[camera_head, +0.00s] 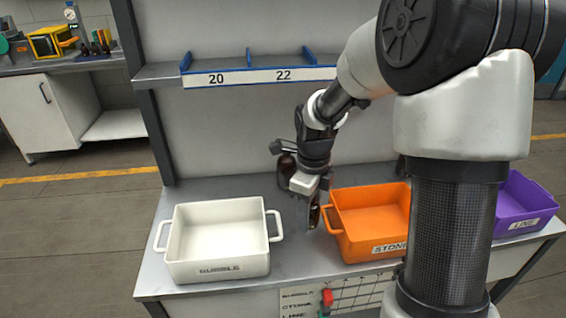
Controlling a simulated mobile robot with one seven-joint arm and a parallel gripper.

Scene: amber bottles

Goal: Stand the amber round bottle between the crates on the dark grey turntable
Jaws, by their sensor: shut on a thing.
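My gripper (308,216) reaches down between the white crate and the orange crate. It is shut on an amber bottle (315,216), of which only a narrow brown strip shows beside the fingers. Its round shape and its base are mostly hidden, and I cannot tell whether it touches the table. Another dark brown, bottle-like shape (286,168) shows just behind and left of my gripper, partly covered by it. The white crate (218,268) stands to the left and the orange crate (363,248) to the right. I cannot make out the dark grey turntable; my arm hides part of the table.
A purple crate (526,221) stands at the right, partly behind my arm. The grey table (290,262) is bare in front between the white and orange crates. A shelf (258,77) marked 20 and 22 crosses the back panel above the table.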

